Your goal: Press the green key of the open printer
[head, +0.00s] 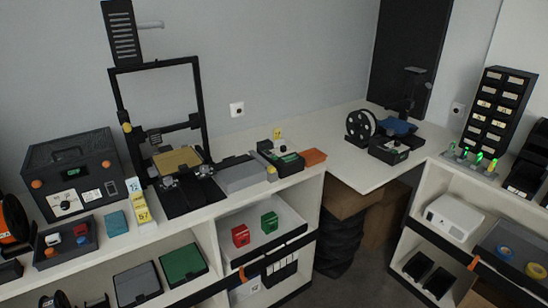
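An open-frame printer (203,100) with a tan bed (178,159) stands on the left counter. A black control box (268,150) with a small green patch stands to its right, past a grey block; I cannot tell whether that patch is a key or a display. A smaller open printer (408,100) with a blue bed stands at the back right, with a similar control box (391,151) in front that also shows green. My gripper is not in view.
A grey block (240,177) and an orange block (313,157) flank the left control box. A black spool (361,126) stands near the smaller printer. Several green-lit pegs (479,157) stand on the right shelf. The white corner counter (345,158) has bare room.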

